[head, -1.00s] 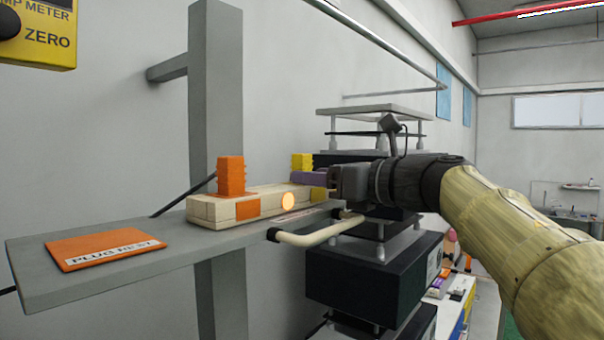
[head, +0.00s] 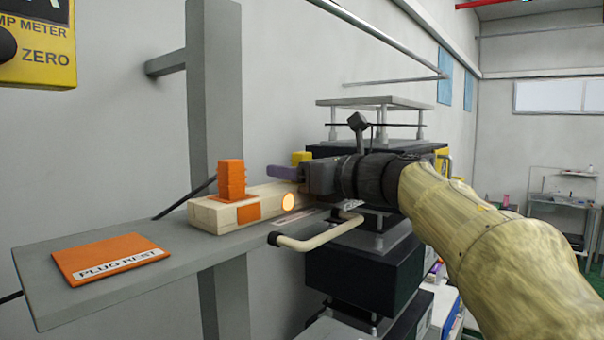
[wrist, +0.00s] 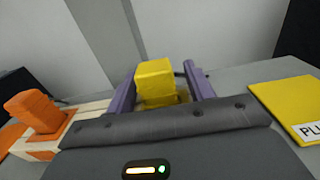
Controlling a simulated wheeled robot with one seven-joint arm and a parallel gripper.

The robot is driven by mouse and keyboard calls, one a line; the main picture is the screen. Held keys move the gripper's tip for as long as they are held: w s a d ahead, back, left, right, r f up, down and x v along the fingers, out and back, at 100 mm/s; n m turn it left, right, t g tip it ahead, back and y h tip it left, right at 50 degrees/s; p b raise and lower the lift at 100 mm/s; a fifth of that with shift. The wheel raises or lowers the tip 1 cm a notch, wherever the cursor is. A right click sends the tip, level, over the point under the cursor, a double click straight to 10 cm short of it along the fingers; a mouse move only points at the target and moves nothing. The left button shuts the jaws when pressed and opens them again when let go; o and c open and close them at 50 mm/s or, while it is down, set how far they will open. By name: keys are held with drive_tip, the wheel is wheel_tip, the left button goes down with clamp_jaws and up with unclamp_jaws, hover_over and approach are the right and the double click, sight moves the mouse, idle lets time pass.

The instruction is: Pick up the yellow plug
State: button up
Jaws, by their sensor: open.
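The yellow plug (wrist: 154,80) stands upright between my gripper's two purple fingers in the wrist view, with gaps beside it. In the head view only the top of the yellow plug (head: 301,158) shows behind a finger; the rest is hidden. My gripper (head: 286,173) is open and level at the right end of the cream block (head: 215,214). It also shows in the wrist view (wrist: 160,85), its fingers on either side of the plug. I cannot tell whether a finger touches the plug.
An orange plug (head: 231,180) stands in the block's left part. An orange pad (head: 105,255) labelled PLUG REST lies on the grey shelf (head: 60,310). A yellow pad (wrist: 290,100) lies right of my gripper in the wrist view. A cream handle (head: 315,238) sticks out from the shelf's front.

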drive_tip(key=c, duration=1.1)
drive_tip(key=shift+r, duration=0.1)
